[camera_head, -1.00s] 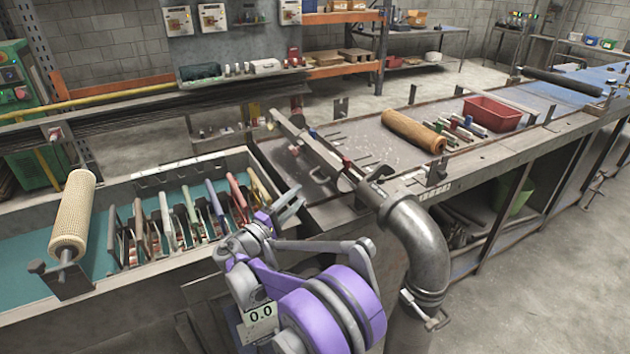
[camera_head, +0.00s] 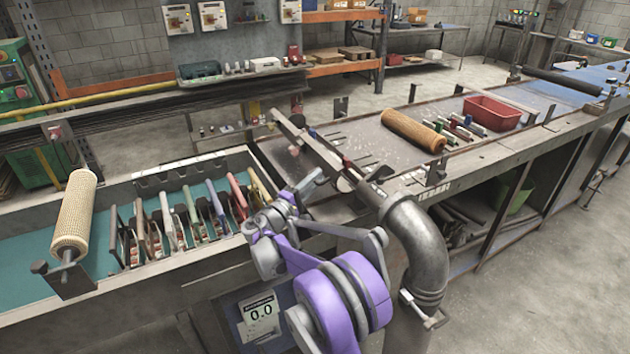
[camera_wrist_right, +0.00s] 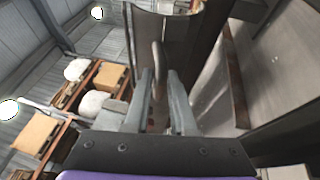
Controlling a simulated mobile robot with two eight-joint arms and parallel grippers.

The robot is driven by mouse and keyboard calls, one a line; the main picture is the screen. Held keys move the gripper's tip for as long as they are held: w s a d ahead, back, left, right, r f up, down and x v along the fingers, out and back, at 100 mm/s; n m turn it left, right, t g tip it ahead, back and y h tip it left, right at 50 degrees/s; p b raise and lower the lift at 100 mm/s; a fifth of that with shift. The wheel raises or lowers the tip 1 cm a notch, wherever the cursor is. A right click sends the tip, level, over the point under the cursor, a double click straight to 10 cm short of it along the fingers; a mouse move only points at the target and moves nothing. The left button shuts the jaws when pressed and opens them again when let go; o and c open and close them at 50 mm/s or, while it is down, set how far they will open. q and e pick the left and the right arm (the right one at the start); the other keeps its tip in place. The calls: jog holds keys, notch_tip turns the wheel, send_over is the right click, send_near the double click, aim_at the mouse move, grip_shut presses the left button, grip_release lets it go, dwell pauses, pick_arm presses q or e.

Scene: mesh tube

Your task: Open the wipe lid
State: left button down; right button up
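I take the wipe lid to be the grey curved metal piece (camera_wrist_right: 165,35) in the right wrist view, ahead of my right gripper (camera_wrist_right: 162,82). A narrow curved handle (camera_wrist_right: 157,62) stands out in front of it. My two fingers are apart, and the handle's lower part shows between them; I cannot tell if they touch it. In the head view my right gripper (camera_head: 315,181) is beside the long slotted metal bar (camera_head: 318,149), at the near edge of the bench. The gripper covers the handle there. My left gripper is not in view.
A thick grey pipe (camera_head: 418,238) bends down just right of my right arm. Several coloured-handled tools stand in the teal trough (camera_head: 22,242) at left, with a mesh roll (camera_head: 74,212) at its end. An orange mesh roll (camera_head: 413,131) and red bin (camera_head: 491,112) are on the bench.

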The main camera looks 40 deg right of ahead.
grip_shut()
dwell(1.1)
